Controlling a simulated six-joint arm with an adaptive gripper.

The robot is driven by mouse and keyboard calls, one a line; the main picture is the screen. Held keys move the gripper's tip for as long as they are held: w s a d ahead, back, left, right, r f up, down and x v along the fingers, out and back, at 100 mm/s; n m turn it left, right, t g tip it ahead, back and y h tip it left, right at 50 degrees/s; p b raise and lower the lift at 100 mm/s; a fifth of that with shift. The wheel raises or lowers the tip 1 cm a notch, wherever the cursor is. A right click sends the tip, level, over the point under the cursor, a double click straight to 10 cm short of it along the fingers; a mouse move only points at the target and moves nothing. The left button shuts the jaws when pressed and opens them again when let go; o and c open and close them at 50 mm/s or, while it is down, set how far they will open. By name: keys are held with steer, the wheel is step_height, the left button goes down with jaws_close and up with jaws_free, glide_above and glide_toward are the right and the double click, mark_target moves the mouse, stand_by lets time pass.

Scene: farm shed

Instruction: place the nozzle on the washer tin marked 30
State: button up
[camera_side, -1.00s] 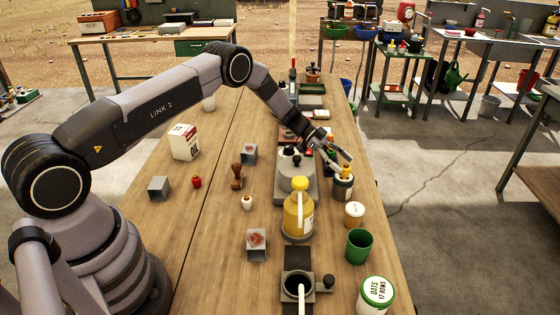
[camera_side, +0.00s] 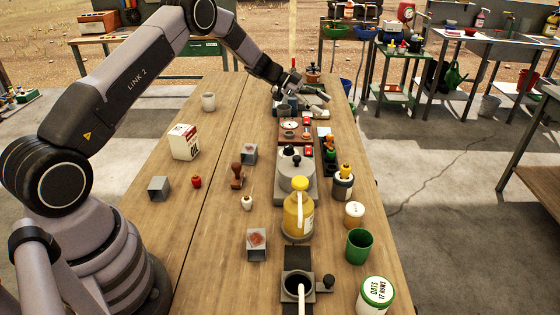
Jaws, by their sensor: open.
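A small yellow nozzle (camera_side: 345,170) stands upright on top of a dark grey tin (camera_side: 343,189) with a pale band, right of the middle of the table. It appears to rest on the tin's top. I cannot read a 30 on this tin at this size. My gripper (camera_side: 324,104) is well behind the nozzle, over the far part of the table, open and apart from it. No object shows between its fingers.
A yellow pump bottle (camera_side: 298,212) stands in front of a grey metal device (camera_side: 296,172). A white-lidded jar (camera_side: 354,213), green cup (camera_side: 359,246) and oats tin (camera_side: 375,297) line the right edge.

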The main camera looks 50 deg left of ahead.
step_height(320, 180, up, 15)
steer(key=w+n+t+y, duration=0.3)
steer(key=t+y, duration=0.1)
steer(key=t, duration=0.1)
steer(key=s+a+r+n+t+y, duration=0.3)
steer(key=s+r+n+y, duration=0.15)
steer(key=r, duration=0.55)
steer(key=s+a+r+n+g+y, duration=0.1)
steer(key=s+r+n+y, duration=0.35)
steer(key=s, duration=0.75)
steer(key=s+d+f+n+g, duration=0.1)
steer(key=s+d+f+g, duration=0.1)
steer(key=s, duration=0.8)
steer(key=s+d+f+n+g+h, duration=0.1)
steer(key=s+d+f+g, duration=0.1)
steer(key=s, duration=0.9)
steer(key=s+d+f+g, duration=0.2)
steer(key=s+f, duration=0.4)
steer(key=s, duration=0.5)
steer(key=shift+n+g+h, duration=0.3)
steer(key=shift+n+g, duration=0.1)
steer(key=shift+g, duration=0.3)
